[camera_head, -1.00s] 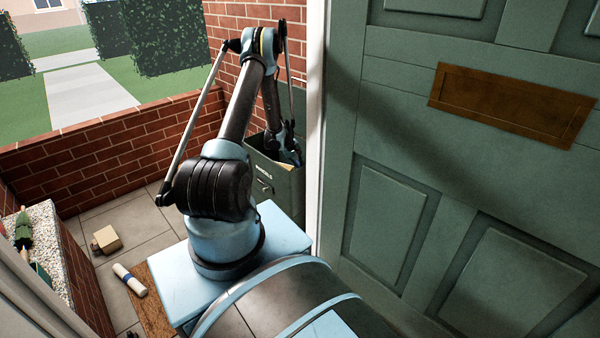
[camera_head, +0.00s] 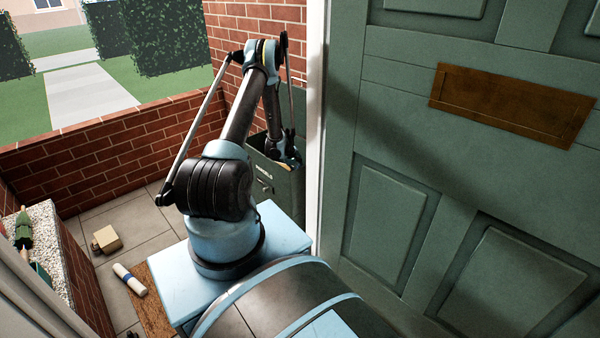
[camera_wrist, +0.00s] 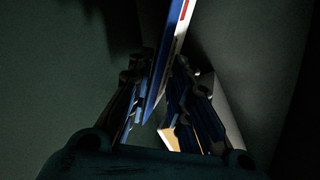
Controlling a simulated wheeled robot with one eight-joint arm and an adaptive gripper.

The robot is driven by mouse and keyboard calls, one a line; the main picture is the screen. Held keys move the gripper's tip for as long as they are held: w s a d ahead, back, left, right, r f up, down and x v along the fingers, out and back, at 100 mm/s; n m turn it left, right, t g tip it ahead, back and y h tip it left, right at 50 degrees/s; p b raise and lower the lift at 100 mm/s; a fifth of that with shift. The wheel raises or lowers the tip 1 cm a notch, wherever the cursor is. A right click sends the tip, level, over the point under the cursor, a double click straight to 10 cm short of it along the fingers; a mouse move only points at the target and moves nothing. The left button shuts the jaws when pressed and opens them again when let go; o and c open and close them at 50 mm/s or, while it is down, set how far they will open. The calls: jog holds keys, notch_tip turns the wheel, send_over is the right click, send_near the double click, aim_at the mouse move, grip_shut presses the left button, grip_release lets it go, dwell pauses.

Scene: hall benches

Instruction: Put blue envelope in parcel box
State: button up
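The parcel box (camera_head: 266,186) is a dark green box with white lettering, standing by the brick wall beside the door. My gripper (camera_head: 287,156) points down at its open top. In the dark wrist view the blue envelope (camera_wrist: 162,70) is seen nearly edge-on, with a pale edge and a small red mark, between the two fingers of my gripper (camera_wrist: 161,66). The fingers converge and look close against both its sides. Dark green walls lie on either side. The envelope's far end is cut off by the frame.
A green door (camera_head: 450,130) with a brass letter plate (camera_head: 512,105) fills the right. A small cardboard parcel (camera_head: 107,239) and a white roll with a blue band (camera_head: 130,279) lie on the paving at left. A low brick wall (camera_head: 120,145) borders the porch.

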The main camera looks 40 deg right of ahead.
jog(key=w+a+f+v, duration=0.1)
jog(key=w+a+v, duration=0.1)
jog(key=v, duration=2.1)
jog(key=s+a+r+n+t+y, duration=0.1)
jog(key=s+a+r, duration=0.1)
jog(key=a+r, duration=0.9)
jog(key=s+a+r+n+t, duration=0.1)
jog(key=s+a+r, duration=0.1)
jog(key=a+r, duration=0.95)
jog(key=s+a+r+t+y, duration=0.1)
jog(key=s+a+r, duration=0.1)
jog(key=s+a, duration=0.5)
jog(key=s+a+r, duration=0.1)
jog(key=s+a, duration=0.3)
jog(key=a, duration=0.5)
jog(key=s+a+f+n+y, duration=0.1)
jog(key=s+a+f, duration=0.1)
jog(key=s+a, duration=0.3)
jog(key=s+a+f+y, duration=0.1)
jog(key=s+a, duration=0.4)
jog(key=s, duration=0.6)
jog(key=shift+f+n, duration=0.4)
jog(key=shift+f, duration=0.3)
